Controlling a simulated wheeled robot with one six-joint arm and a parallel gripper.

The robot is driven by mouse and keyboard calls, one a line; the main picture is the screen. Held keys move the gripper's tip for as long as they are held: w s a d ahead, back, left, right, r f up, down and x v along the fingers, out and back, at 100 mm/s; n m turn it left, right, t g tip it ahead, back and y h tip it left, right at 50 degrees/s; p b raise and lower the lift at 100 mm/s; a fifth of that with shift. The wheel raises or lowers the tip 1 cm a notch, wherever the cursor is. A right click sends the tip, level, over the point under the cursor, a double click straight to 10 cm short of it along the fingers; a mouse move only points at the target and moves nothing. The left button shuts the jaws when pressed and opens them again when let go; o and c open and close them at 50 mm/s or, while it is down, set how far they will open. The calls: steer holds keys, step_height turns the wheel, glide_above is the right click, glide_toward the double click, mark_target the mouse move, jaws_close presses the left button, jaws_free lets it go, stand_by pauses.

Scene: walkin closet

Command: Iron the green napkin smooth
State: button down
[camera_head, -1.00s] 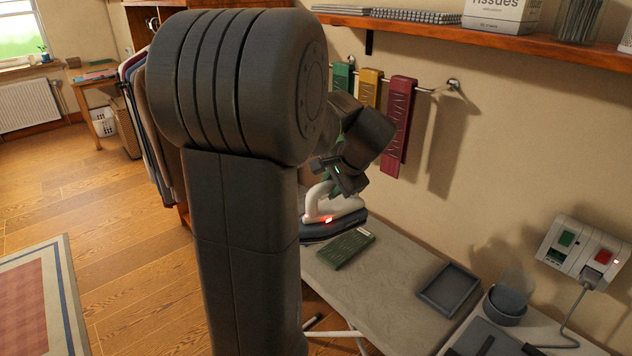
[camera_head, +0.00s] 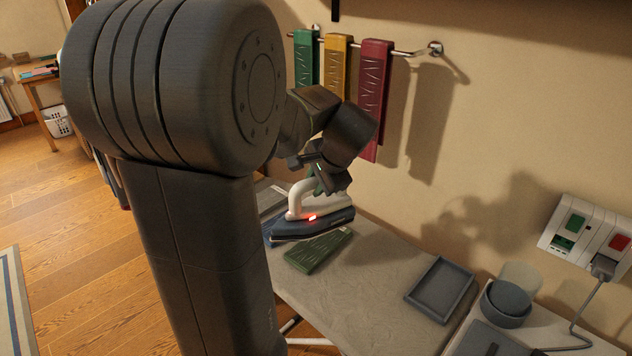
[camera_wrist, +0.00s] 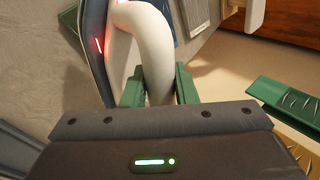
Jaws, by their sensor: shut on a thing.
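The green napkin (camera_head: 318,252) lies on the grey ironing board (camera_head: 345,295), with wavy crease lines on its top. The iron (camera_head: 335,222) has a dark blue body, a white handle and a lit red light. It is just behind the napkin and overlaps its far edge in the head view; I cannot tell whether it touches the cloth. My gripper (camera_head: 320,182) is shut on the iron's handle. In the wrist view the white handle (camera_wrist: 155,50) passes between my green fingers (camera_wrist: 158,88). The iron's soleplate is hidden.
A grey tray (camera_head: 440,288) lies on the board's near right part. A grey round bowl (camera_head: 505,303) and a socket panel (camera_head: 590,232) with a plugged cable are at right. Green, yellow and red cloths (camera_head: 372,95) hang on a wall rail behind. Board between napkin and tray is clear.

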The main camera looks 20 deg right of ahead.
mark_target(319, 203)
steer(key=shift+w+d+f+b, duration=0.15)
steer(key=shift+f+b, duration=0.1)
steer(key=shift+f, duration=0.15)
steer(key=shift+w+d+f+b, duration=0.1)
steer(key=shift+f+b, duration=0.15)
steer(key=shift+f, duration=0.1)
step_height(319, 203, down, 6)
steer(key=b, duration=0.5)
steer(key=shift+r, duration=0.15)
steer(key=shift+s+a+f, duration=0.1)
steer(key=shift+a+f, duration=0.05)
steer(key=shift+f, duration=0.45)
stand_by(2.0)
step_height(319, 203, up, 6)
steer(key=p, duration=0.5)
steer(key=shift+r, duration=0.15)
stand_by(0.6)
